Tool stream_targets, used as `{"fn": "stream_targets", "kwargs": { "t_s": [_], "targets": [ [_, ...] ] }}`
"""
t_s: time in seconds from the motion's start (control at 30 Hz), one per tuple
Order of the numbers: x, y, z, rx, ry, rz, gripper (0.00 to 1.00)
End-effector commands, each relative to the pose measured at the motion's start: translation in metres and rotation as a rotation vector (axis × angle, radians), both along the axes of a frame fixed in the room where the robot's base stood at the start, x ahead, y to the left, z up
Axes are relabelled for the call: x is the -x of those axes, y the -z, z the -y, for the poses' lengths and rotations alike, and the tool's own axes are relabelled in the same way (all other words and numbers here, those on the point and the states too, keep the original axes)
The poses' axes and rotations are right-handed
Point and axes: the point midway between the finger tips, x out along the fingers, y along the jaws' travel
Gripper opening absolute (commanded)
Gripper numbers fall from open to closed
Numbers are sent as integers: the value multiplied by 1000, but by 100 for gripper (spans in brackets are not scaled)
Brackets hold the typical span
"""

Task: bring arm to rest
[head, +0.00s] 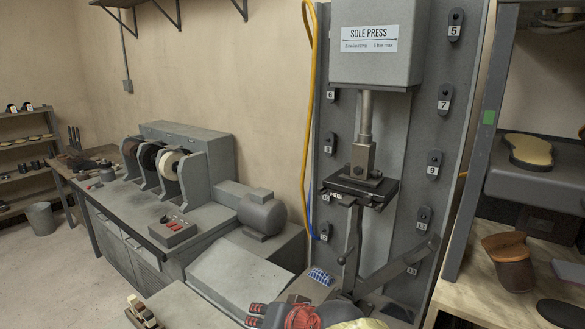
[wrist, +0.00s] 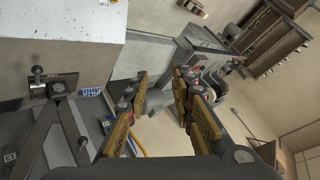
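In the wrist view my gripper (wrist: 160,88) is open. The camera looks past the fingers at grey surfaces, the floor and the wall, in a turned view. In the head view only red, dark and yellowish shapes cut off by the bottom edge show near the press, and I cannot tell whether they are part of my arm.
The sole press (head: 376,45) stands at centre right, with its black heel plate (head: 358,187) below. A grinding bench (head: 130,225) runs left.

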Motion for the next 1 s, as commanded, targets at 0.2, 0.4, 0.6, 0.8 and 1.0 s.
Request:
{"fn": "stream_targets", "kwargs": {
  "t_s": [0.2,0.4,0.6,0.8,1.0],
  "targets": [
    [104,38,98,328,-190,-170,24],
    [173,45,194,539,-172,-270,24],
    [185,17,240,560,-25,-202,24],
    [185,13,250,554,16,-200,24],
    [185,13,250,554,16,-200,24]
  ]
}}
